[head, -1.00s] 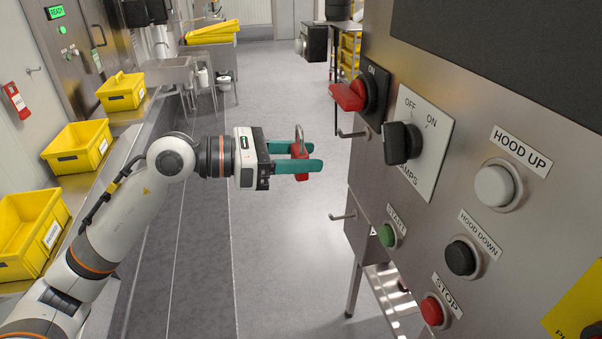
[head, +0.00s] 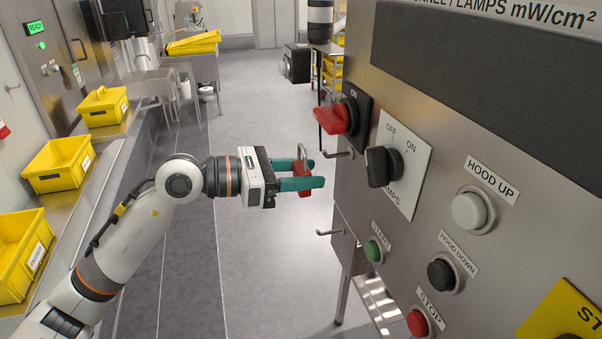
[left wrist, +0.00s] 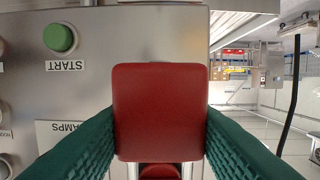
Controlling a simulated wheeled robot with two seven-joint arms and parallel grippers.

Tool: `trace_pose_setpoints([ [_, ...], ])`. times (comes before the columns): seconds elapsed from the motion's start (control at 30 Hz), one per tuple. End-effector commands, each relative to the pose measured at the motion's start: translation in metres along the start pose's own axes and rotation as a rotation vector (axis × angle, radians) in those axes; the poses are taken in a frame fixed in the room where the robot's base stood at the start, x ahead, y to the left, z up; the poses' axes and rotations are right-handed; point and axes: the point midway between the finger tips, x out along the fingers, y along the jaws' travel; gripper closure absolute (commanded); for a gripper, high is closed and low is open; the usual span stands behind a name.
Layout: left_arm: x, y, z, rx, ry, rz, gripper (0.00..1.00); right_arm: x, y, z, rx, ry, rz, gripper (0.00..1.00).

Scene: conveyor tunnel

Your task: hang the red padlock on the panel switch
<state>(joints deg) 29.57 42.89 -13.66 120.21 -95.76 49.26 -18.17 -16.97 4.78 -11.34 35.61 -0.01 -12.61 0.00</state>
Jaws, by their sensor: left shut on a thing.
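My left gripper (head: 303,178) is shut on the red padlock (head: 303,167), with teal fingers on either side of it. The padlock is upright, its metal shackle standing up above the fingers. In the left wrist view the padlock body (left wrist: 160,110) fills the middle between the fingers. The red panel switch (head: 338,117), on a black plate marked ON, is above and to the right of the padlock in the head view, apart from it. A red piece at the bottom of the left wrist view is mostly hidden by the padlock. My right gripper is not in view.
A black lamps switch (head: 381,166), a green start button (head: 374,250) and other buttons lie to the right. Yellow bins (head: 57,166) stand at left. The floor behind the gripper is clear.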

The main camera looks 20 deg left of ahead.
Motion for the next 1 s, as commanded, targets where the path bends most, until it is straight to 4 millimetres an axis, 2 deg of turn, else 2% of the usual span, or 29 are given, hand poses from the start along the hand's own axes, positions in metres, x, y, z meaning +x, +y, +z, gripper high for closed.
trace_pose_setpoints([
  [0.33, 0.002, 0.000, -0.001, -0.001, 0.002, 0.000, 1.00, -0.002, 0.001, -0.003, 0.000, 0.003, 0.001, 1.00],
  [1.0, 0.029, 0.000, -0.006, -0.001, 0.001, 0.000, 1.00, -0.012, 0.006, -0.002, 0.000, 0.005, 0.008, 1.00],
])
